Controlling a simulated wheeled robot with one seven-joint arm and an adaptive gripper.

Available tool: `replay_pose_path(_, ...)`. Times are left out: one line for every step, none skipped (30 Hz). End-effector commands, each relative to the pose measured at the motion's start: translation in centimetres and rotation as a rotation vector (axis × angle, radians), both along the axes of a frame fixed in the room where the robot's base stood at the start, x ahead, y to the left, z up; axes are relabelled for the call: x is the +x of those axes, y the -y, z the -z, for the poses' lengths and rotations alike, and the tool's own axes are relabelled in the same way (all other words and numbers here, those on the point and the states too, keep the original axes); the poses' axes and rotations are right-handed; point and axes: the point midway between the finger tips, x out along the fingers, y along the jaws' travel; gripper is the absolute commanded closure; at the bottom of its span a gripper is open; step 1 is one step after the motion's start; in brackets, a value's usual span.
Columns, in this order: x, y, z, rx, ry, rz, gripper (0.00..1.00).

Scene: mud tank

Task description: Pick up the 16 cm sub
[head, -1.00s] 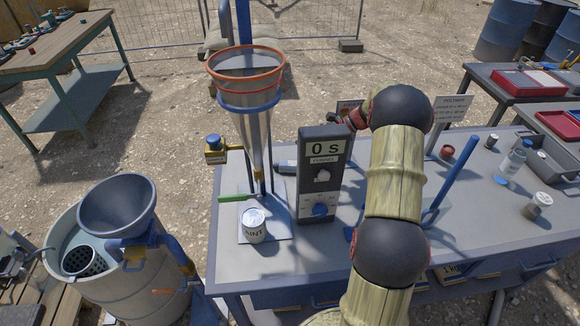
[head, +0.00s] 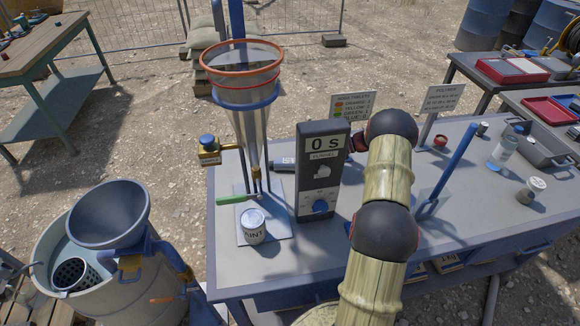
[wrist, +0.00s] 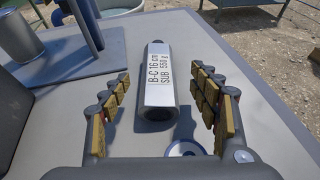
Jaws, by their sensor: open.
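In the head view, the left end of the sub (head: 283,164) shows beside the timer, which hides the rest. My gripper's fingers are hidden there behind the timer and my arm.
The dark timer box (head: 322,172) reads "0 s" and stands before the sub. To its left are the funnel stand (head: 247,85) and a paint cup (head: 253,228). A blue post (head: 450,165) stands right of my arm. A blue-ringed disc (wrist: 185,149) lies near the gripper.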

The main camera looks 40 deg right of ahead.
Motion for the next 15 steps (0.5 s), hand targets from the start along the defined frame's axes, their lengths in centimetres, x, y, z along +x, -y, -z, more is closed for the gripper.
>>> replay_pose_path(0.4,-0.7,0.5,0.000,0.000,-0.003,0.38)
replay_pose_path(0.6,-1.1,0.7,0.000,0.000,-0.003,0.38)
replay_pose_path(0.8,-1.6,1.0,0.001,0.000,-0.003,0.38)
replay_pose_path(1.0,-1.9,1.2,0.002,-0.001,-0.002,0.38)
replay_pose_path(1.3,-2.3,1.4,0.002,-0.001,-0.003,0.38)
replay_pose_path(1.6,-2.6,1.6,0.001,-0.001,-0.003,0.38)
replay_pose_path(1.8,-2.8,1.7,0.001,-0.001,-0.003,0.38)
replay_pose_path(1.9,-3.0,1.7,0.000,-0.001,-0.002,0.38)
replay_pose_path(2.0,-3.1,1.7,0.000,0.000,-0.001,0.38)
replay_pose_path(2.1,-3.1,1.7,0.000,0.000,-0.001,0.38)
replay_pose_path(2.1,-3.1,1.7,0.000,0.000,-0.001,0.38)
replay_pose_path(2.1,-3.1,1.7,0.000,0.000,0.000,0.38)
replay_pose_path(2.1,-3.1,1.6,0.000,0.000,0.000,0.38)
replay_pose_path(2.1,-3.1,1.6,0.000,0.000,0.000,0.38)
replay_pose_path(2.1,-3.1,1.6,0.000,0.000,0.000,0.38)
